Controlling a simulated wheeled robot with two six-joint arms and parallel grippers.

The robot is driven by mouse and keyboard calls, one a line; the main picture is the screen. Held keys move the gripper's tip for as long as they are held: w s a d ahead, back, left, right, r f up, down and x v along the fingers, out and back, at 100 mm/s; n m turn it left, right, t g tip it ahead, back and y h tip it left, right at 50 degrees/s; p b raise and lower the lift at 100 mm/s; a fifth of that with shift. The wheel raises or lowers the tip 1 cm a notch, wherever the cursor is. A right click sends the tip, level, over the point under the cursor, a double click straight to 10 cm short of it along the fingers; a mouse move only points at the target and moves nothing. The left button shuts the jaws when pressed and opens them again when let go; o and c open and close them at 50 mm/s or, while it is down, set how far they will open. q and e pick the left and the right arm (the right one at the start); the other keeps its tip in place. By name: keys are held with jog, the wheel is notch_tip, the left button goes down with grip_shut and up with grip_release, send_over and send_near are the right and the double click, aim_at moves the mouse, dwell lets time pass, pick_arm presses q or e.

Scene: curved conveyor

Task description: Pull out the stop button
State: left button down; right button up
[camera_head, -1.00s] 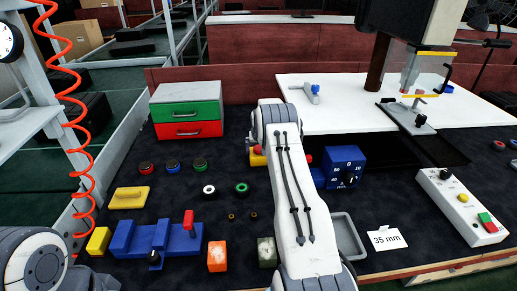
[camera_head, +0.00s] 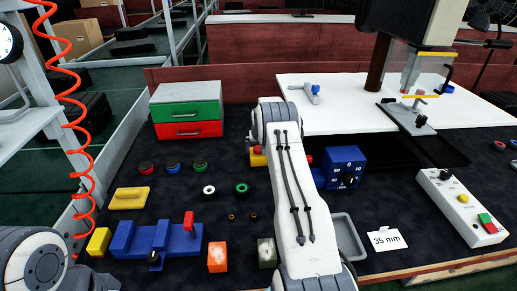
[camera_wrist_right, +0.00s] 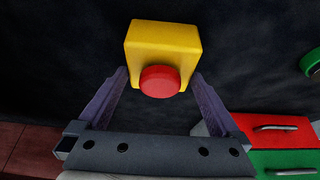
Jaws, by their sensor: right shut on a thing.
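The stop button is a round red cap (camera_wrist_right: 160,80) on a yellow box (camera_wrist_right: 161,42), seen at the top middle of the right wrist view. In the head view the yellow box (camera_head: 257,160) shows only in part, beside and behind my right arm. My right gripper (camera_wrist_right: 161,77) has one finger on each side of the red cap and is shut on it. The box sits on the dark tabletop. The gripper itself is hidden by my arm in the head view. My left gripper is out of view; only a left arm joint shows at the lower left.
A green and red drawer unit (camera_head: 188,112) stands behind on the left. A blue dial box (camera_head: 344,166) is close right of my arm. A grey tray (camera_head: 348,238) lies in front of it. A blue fixture (camera_head: 150,240) and several small rings lie left of my arm.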

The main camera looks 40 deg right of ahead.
jog(key=shift+w+d+r, duration=0.1)
jog(key=shift+w+r, duration=0.1)
jog(key=shift+r, duration=0.6)
jog(key=shift+w+d+r, duration=0.1)
jog(key=shift+w+r, duration=0.05)
jog(key=shift+r, duration=0.6)
jog(key=shift+r+p, duration=0.1)
jog(key=shift+p, duration=0.2)
jog(key=shift+c, duration=0.3)
jog(key=shift+s+a+r, duration=0.1)
jog(key=shift+r, duration=0.2)
grip_shut()
jog(key=shift+s+f, duration=0.1)
jog(key=shift+f, duration=0.25)
jog(key=o, duration=1)
grip_release()
jog(key=shift+a+f, duration=0.1)
jog(key=shift+c, duration=0.2)
jog(key=shift+r+p, duration=2)
jog(key=shift+r, duration=1.55)
